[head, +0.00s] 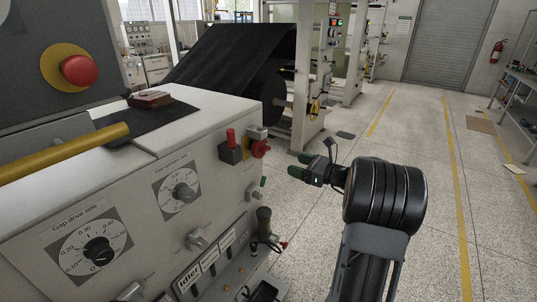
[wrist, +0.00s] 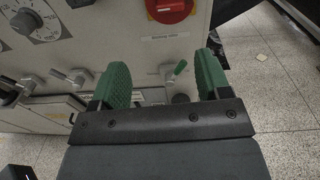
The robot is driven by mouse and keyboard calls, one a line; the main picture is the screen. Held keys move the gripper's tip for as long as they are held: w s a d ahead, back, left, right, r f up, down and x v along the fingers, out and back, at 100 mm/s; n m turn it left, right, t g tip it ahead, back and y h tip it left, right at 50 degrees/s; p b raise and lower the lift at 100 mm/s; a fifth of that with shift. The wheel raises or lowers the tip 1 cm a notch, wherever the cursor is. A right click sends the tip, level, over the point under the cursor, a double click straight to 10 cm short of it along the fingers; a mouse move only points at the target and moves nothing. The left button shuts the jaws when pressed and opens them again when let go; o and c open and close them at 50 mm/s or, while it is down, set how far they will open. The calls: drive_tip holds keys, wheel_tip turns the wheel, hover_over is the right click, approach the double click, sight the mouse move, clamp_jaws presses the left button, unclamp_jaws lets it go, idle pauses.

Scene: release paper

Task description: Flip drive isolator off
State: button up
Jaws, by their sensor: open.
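The drive isolator, a red rotary switch (head: 260,148), is on the right end of the machine's front panel, seen almost edge-on in the head view. In the wrist view the red switch (wrist: 168,10) is at the top edge, partly cut off, above a small label too blurred to read. Its setting is not clear. My gripper (head: 304,167) is open and empty, to the right of the switch and apart from it. In the wrist view the green fingers of my gripper (wrist: 162,75) are spread below the switch, with nothing between them touching.
A green-tipped lever (wrist: 180,68) sits on the panel below the switch. A dark box with a red top (head: 231,145) stands left of it. Gap dials (head: 181,191) and levers line the panel. The floor (head: 400,130) to the right is open.

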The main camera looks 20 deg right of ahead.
sight(268, 151)
drive_tip(key=shift+m+t, duration=0.3)
drive_tip(key=x, duration=0.4)
drive_tip(key=p+x, duration=0.1)
drive_tip(key=x, duration=0.3)
drive_tip(key=d+x, duration=0.1)
drive_tip(key=x, duration=0.4)
drive_tip(key=shift+w+p, duration=0.3)
drive_tip(key=shift+w, duration=0.15)
drive_tip(key=shift+c, duration=0.5)
drive_tip(key=c, duration=0.7)
drive_tip(key=shift+c, duration=0.6)
